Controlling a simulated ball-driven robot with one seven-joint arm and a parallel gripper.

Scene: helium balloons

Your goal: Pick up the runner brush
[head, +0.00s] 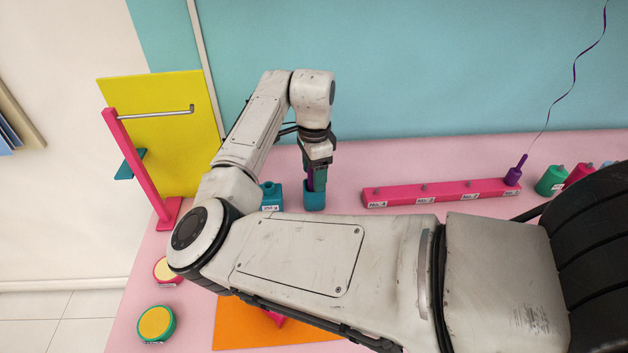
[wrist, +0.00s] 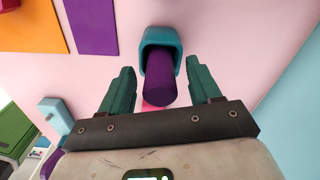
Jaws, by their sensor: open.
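The runner brush shows as a thick purple cylinder (wrist: 160,82) standing in a square teal cup (wrist: 172,38) in the wrist view. In the head view the teal cup (head: 314,198) stands on the pink table under my gripper (head: 316,170), and a little purple shows between the fingers. In the wrist view the green fingers of my gripper (wrist: 162,92) are open, one on each side of the purple cylinder, with a gap on both sides. The lower end of the brush is hidden in the cup.
A teal block (head: 270,194) with a label stands just left of the cup. A long pink rack (head: 440,192) with labelled spots lies to the right, a purple weight (head: 514,170) with ribbon at its end. A yellow panel (head: 170,130) with a pink post stands at the left.

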